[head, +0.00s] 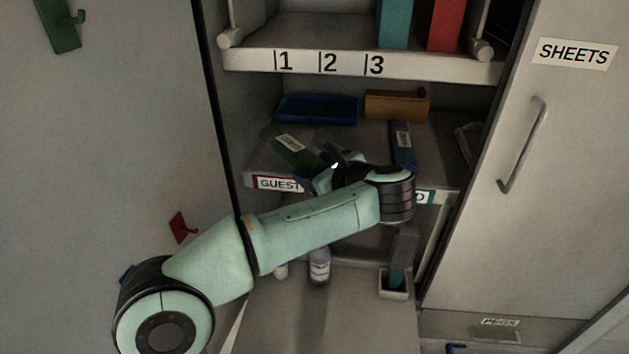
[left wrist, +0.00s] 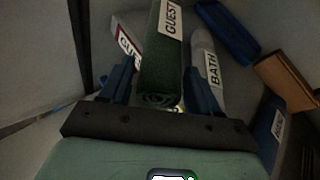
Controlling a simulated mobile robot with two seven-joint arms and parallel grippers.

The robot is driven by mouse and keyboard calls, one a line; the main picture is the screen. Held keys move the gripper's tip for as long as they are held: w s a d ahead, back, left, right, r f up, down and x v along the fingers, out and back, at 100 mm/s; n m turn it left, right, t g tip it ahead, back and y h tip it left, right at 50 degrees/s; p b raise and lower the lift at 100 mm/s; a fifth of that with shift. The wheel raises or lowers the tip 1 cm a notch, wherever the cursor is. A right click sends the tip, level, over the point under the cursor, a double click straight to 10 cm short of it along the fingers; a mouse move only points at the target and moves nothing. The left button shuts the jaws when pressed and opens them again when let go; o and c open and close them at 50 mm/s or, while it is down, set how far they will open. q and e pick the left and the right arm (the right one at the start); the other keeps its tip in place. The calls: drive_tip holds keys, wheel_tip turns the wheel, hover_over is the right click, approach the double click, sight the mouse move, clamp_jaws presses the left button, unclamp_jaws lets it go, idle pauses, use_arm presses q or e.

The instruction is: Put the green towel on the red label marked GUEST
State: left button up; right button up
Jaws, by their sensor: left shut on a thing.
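The green towel (head: 287,149) is a rolled dark green bundle with a white GUEST tag. My left gripper (head: 312,166) is shut on it. In the left wrist view the towel (left wrist: 160,58) sits between the two blue fingers and points away from the palm. The red-bordered GUEST label (head: 277,184) is on the front edge of the middle shelf, just below and left of the towel in the head view. Part of this label (left wrist: 128,46) shows left of the towel in the wrist view. I cannot tell whether the towel touches the shelf. My right gripper is out of view.
A pale BATH-tagged roll (left wrist: 207,55) lies close to the right of the towel. A blue tray (head: 316,108), a wooden box (head: 397,105) and a blue tagged roll (head: 403,145) are also on the shelf. The numbered shelf edge (head: 350,64) overhangs above. A bottle (head: 319,266) stands below.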

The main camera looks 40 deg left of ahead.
use_arm(q)
drive_tip(key=shift+w+f, duration=0.15)
drive_tip(key=shift+f, duration=1.75)
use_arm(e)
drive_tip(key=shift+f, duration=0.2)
use_arm(q)
drive_tip(key=o, duration=1.1)
drive_tip(key=shift+r, duration=0.1)
drive_tip(key=shift+d, duration=0.45)
drive_tip(key=b+v, duration=0.1)
drive_tip(key=v, duration=1)
drive_tip(key=shift+b, duration=0.35)
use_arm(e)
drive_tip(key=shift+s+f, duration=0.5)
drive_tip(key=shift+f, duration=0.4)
